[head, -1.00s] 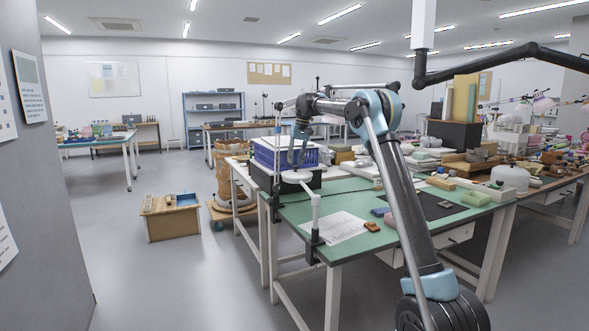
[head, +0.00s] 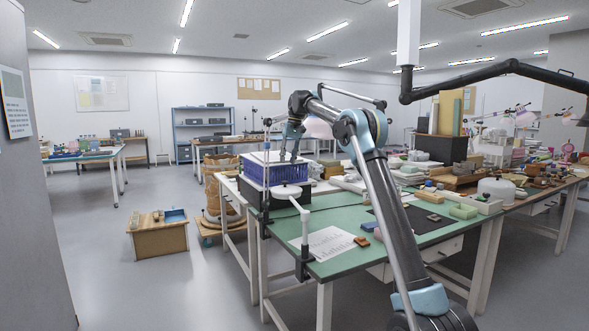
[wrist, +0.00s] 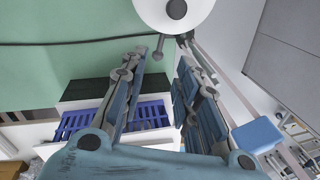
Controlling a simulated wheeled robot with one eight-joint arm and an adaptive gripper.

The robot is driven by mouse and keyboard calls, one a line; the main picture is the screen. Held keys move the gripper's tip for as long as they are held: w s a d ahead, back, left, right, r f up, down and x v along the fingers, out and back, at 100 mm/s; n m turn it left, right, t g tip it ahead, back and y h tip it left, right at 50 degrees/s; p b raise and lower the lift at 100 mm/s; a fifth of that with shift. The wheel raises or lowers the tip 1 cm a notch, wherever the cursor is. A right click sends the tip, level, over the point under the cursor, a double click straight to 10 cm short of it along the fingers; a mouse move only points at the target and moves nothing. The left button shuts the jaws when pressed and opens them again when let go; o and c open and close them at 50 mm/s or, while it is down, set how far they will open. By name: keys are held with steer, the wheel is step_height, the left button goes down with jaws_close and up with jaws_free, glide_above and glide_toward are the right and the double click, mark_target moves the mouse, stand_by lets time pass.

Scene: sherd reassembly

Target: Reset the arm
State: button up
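My arm reaches up and forward over the green-topped table (head: 330,215), bent at a high elbow. My gripper (head: 289,158) points down near the blue crate (head: 262,174), and nothing shows in it. In the wrist view my gripper (wrist: 163,60) has its two fingers apart, with an empty gap between them. The blue crate (wrist: 75,122) lies behind the left finger there, partly hidden. The white round lamp head (wrist: 158,12) is just beyond the fingertips; it also shows in the head view (head: 286,191).
A paper sheet (head: 325,243) and a dark mat (head: 420,218) lie on the table. A white post (head: 305,230) stands at its near left edge. A black overhead arm (head: 470,77) hangs at upper right.

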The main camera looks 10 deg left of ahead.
steer(key=s+d+m+t, duration=0.2)
steer(key=s+d, duration=2.4)
steer(key=d, duration=0.3)
steer(key=s+d+f+m, duration=0.1)
steer(key=s+d+f, duration=0.3)
steer(key=s+f, duration=0.5)
steer(key=s+d+f+h, duration=0.1)
steer(key=s+d+f, duration=0.3)
steer(key=s+f, duration=0.6)
steer(key=s+d+f+m+t+h, duration=0.1)
steer(key=s+d+f, duration=0.3)
steer(key=s+f, duration=0.6)
steer(key=shift+s+d+m, duration=0.3)
steer(key=shift+s, duration=0.4)
steer(key=shift+w+f, duration=0.25)
steer(key=shift+w, duration=0.2)
